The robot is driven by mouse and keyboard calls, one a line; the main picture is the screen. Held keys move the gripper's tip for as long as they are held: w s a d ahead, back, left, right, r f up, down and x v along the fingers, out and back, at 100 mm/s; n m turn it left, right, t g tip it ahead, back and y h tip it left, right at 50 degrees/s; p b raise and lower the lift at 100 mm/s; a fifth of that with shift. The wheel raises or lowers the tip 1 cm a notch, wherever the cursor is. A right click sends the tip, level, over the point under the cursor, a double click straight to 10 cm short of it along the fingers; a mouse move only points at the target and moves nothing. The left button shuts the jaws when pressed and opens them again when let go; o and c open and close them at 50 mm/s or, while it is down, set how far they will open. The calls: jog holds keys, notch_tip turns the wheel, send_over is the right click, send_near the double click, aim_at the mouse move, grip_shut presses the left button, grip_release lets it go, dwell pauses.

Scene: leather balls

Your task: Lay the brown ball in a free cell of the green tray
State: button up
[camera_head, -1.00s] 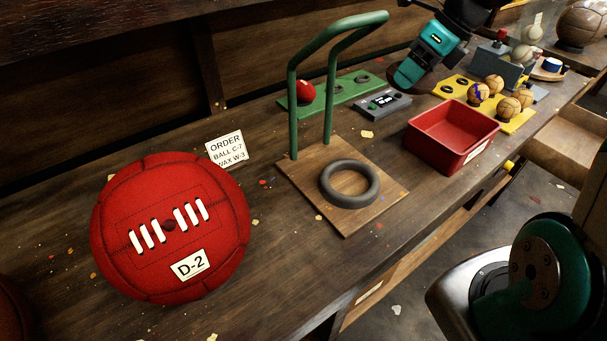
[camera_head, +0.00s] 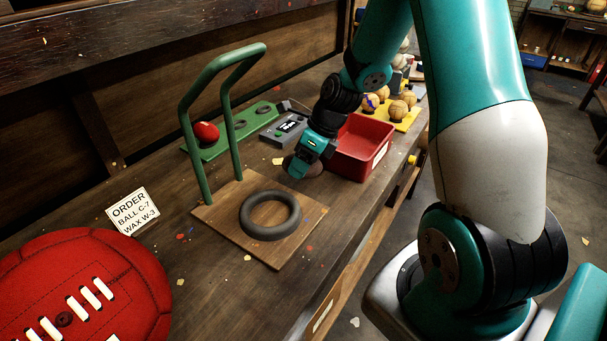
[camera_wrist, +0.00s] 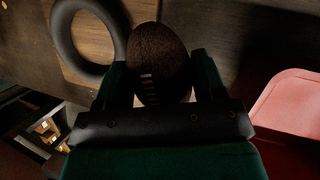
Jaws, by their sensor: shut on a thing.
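My gripper (camera_head: 303,166) is shut on a dark brown ball (camera_wrist: 158,58) with pale lacing, which sits between the two fingers in the wrist view. In the head view the ball is mostly hidden behind my gripper, in front of the red bin and right of the green frame. The green tray (camera_head: 216,147) lies at the back of the bench, behind the green frame. A red ball (camera_head: 206,132) sits in its left cell. Dark ring-shaped cells (camera_head: 239,124) to the right of it look empty.
A green hoop frame (camera_head: 189,150) stands on a wooden board with a grey ring (camera_head: 270,215). A red bin (camera_head: 361,148) stands right of my gripper. A grey display box (camera_head: 284,128) lies beside the tray. A big red ball (camera_head: 85,285) fills the lower left.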

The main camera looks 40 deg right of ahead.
jog(key=shift+f, duration=1.8)
jog(key=shift+f, duration=0.1)
jog(key=o, duration=1)
